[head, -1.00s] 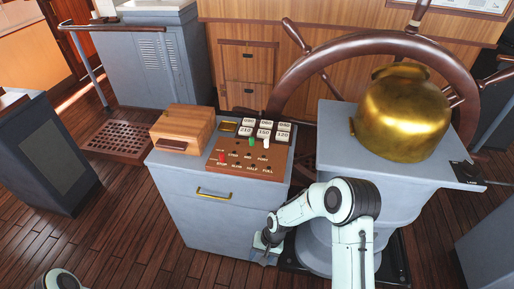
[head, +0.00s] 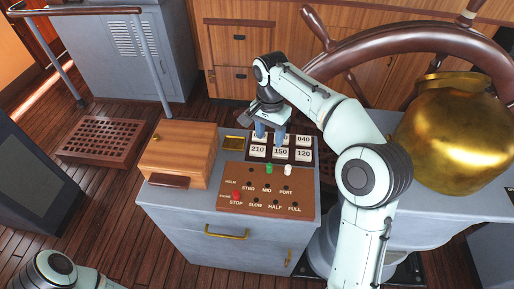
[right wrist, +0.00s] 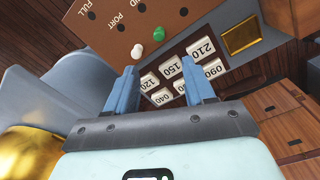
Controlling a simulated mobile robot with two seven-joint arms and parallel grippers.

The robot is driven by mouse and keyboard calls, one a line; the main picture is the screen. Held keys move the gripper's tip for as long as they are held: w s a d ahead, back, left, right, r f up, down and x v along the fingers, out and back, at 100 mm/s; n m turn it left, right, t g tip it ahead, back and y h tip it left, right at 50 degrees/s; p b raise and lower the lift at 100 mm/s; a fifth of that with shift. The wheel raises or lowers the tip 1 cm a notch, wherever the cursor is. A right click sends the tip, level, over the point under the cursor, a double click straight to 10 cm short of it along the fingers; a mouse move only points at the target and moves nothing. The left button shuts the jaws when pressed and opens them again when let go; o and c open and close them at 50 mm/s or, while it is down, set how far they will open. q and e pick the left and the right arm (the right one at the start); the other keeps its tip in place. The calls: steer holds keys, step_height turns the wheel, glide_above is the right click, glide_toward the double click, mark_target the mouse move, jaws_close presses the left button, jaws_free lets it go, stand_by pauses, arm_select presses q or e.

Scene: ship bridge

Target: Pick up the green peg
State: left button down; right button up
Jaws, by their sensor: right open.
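The green peg (head: 268,169) stands near the back edge of the brown peg panel (head: 305,211), just behind the MID label. A white peg (head: 288,170) stands close to its right, and a red peg (head: 236,196) is at STOP. My right gripper (head: 269,139) is open and empty, pointing down over the number tiles, behind the green peg and apart from it. In the right wrist view the green peg (right wrist: 156,40) and white peg (right wrist: 137,50) show beyond the open fingertips (right wrist: 160,66). My left gripper is out of view.
A wooden box (head: 181,152) sits left of the panel on the grey cabinet (head: 190,223). Number tiles (head: 281,152) lie behind the pegs. A brass dome (head: 455,135) and the ship's wheel (head: 415,43) are at the right and back.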

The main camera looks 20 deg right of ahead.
steer(key=b, duration=0.2)
glide_above(269, 164)
steer(key=f, duration=0.6)
steer(key=shift+s+f, duration=0.2)
steer(key=shift+f, duration=0.2)
steer(key=shift+w+f, duration=0.2)
steer(key=shift+f, duration=0.75)
step_height(269, 164, down, 4)
steer(key=shift+s+f, duration=0.15)
steer(key=shift+f, duration=0.05)
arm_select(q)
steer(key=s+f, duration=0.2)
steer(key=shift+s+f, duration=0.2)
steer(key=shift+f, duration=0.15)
arm_select(e)
jaws_close()
